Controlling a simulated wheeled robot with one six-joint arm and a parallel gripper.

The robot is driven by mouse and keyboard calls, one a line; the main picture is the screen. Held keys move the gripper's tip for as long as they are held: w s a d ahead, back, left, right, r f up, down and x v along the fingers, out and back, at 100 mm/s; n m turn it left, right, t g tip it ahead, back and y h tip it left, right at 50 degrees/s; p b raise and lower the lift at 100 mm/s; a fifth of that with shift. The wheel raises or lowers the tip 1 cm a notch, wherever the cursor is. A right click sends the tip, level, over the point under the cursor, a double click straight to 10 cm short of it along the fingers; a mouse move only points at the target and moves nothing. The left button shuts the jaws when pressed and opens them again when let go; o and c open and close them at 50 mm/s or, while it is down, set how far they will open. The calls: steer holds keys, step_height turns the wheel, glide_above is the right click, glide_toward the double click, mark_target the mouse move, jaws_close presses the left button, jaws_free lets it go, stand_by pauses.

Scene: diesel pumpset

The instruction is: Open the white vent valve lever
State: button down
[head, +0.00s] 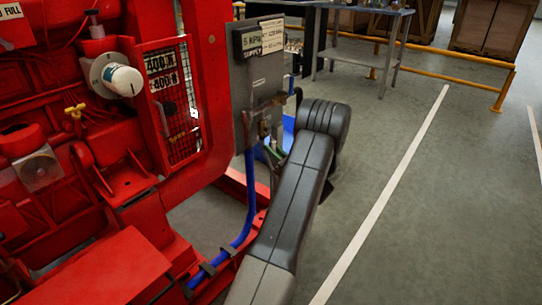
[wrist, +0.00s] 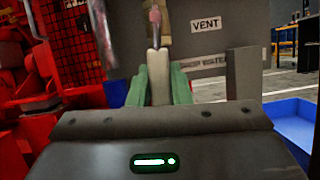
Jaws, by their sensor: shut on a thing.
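The white vent valve lever (wrist: 158,68) stands upright in the middle of the wrist view, below a brass-coloured fitting (wrist: 155,22). My gripper (wrist: 159,82) has its green fingers on both sides of the lever and is shut on it. The lever's lower end is hidden between the fingers. A "VENT" label (wrist: 206,24) is on the grey panel (wrist: 125,28) right of the fitting. In the head view, my arm reaches to the lower part of the grey panel (head: 262,82), and the lever cannot be made out there.
The red pumpset (head: 75,150) fills the left, with a mesh guard (head: 178,110). A blue hose (head: 248,195) runs down below the panel. A blue tray (wrist: 298,125) is at right in the wrist view. Open floor (head: 440,190) lies to the right, before a yellow rail (head: 440,57).

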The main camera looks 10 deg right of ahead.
steer(key=shift+w+d+f+n+g+y, duration=0.15)
steer(key=shift+d+n+g+y, duration=0.15)
steer(key=shift+n, duration=0.4)
steer(key=c, duration=1.3)
jaws_free()
steer(key=p+v, duration=0.3)
steer(key=v, duration=1)
steer(key=shift+s+d+f, duration=0.15)
steer(key=shift+s+d, duration=0.05)
steer(key=shift+d, duration=0.05)
